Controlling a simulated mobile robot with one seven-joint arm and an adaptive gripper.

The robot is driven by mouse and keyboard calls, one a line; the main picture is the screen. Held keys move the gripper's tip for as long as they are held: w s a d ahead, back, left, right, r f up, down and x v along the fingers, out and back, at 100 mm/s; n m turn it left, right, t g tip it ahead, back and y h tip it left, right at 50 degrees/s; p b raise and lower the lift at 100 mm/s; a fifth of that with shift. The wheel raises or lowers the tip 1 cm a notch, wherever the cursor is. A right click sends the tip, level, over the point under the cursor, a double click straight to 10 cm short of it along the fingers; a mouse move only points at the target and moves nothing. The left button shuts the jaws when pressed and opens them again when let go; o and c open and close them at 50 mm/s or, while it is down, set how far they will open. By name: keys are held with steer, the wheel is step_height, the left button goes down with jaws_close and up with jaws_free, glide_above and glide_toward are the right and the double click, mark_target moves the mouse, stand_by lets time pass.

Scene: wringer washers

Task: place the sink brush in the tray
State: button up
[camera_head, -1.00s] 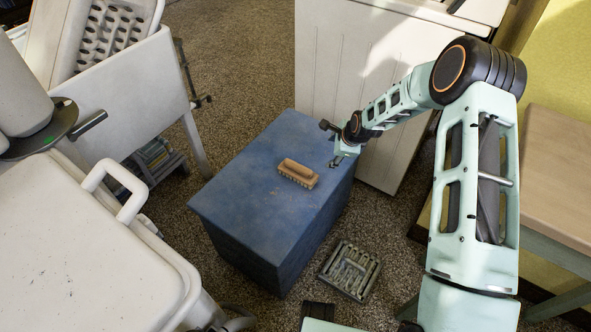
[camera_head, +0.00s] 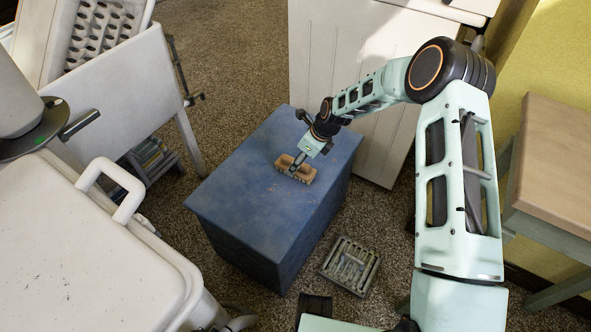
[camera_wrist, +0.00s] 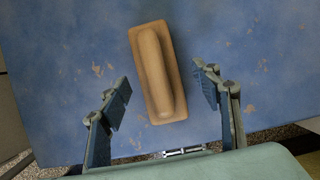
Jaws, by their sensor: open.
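The sink brush (camera_head: 295,169), a tan block with a raised handle ridge, lies on top of the blue box (camera_head: 240,205). In the wrist view the brush (camera_wrist: 157,72) lies lengthwise, slightly tilted, with its near end between the fingertips. My gripper (camera_wrist: 160,90) is open and empty, one finger on each side of the brush with gaps to both. In the head view my gripper (camera_head: 297,165) is over the brush and hides part of it. The tray (camera_head: 350,266), a grey slotted tray with compartments, lies on the carpet right of the box.
A white washer (camera_head: 90,250) with a handle stands at the left, and a white cabinet (camera_head: 345,75) stands behind the box. A wooden-topped table (camera_head: 560,160) is at the right. Carpet is open around the tray, near my base.

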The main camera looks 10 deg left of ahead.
steer(key=x, duration=0.3)
steer(key=shift+s+a+f+b, duration=0.15)
steer(key=shift+f+b, duration=0.05)
steer(key=shift+b, duration=0.2)
steer(key=c, duration=1.5)
